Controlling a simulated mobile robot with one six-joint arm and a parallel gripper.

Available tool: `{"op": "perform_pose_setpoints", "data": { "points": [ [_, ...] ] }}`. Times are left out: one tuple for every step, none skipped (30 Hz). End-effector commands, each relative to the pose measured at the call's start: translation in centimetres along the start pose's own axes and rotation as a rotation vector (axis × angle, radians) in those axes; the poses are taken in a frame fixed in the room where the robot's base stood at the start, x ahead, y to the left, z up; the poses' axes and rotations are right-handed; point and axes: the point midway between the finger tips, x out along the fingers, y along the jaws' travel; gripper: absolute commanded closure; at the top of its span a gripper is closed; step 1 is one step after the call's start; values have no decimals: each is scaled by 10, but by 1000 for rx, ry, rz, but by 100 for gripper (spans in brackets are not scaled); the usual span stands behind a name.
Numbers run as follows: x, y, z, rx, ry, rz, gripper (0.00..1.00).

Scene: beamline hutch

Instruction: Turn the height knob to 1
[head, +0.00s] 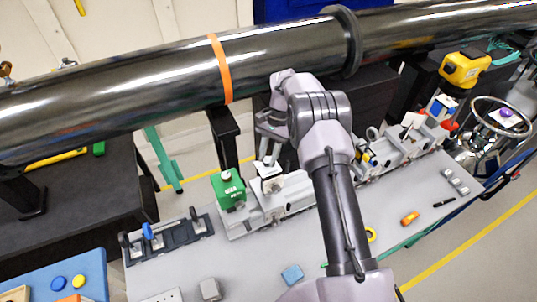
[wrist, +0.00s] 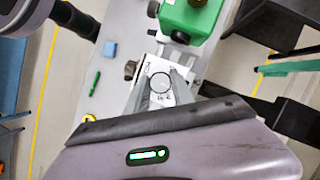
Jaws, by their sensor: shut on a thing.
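The height knob (wrist: 161,82) is a small round pale knob on a white dial plate with dark marks, seen in the wrist view. The marks are too small to read, so I cannot tell the knob's setting. My gripper (wrist: 162,88) is over the plate with a grey finger on each side of the knob, shut on it. In the head view my gripper (head: 268,158) reaches down above a small stage unit (head: 270,186) on the rail. The knob itself is hard to make out there.
A green box unit (head: 228,190) stands just left of the stage on the same rail. More instruments, including a yellow-topped unit (head: 464,68), stand to the right. A large dark pipe (head: 130,90) crosses behind and above my arm. The front bench has small loose blocks.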

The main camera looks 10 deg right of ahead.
Motion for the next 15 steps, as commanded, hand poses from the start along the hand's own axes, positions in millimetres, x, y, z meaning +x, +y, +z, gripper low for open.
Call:
{"op": "perform_pose_setpoints", "data": {
  "points": [
    [-2,-1,1,-37,1,14,100],
    [-2,-1,0,-63,1,24,100],
    [-2,-1,0,-98,1,40,100],
    [-2,-2,0,-125,1,50,100],
    [-2,-2,1,-151,2,61,100],
    [-1,-2,1,-186,1,76,100],
    [-1,-2,1,-212,1,87,100],
    [-1,-2,1,-238,1,97,100],
    [-2,-2,1,-272,2,112,100],
    [-1,-2,1,-298,1,122,100],
    [-1,-2,0,-323,2,133,100],
    [-1,-2,1,-356,1,146,100],
    [-1,-2,1,-381,2,157,100],
    [-1,-3,1,-404,2,166,100],
    [-1,-3,1,-434,2,179,100]
  ]
}}
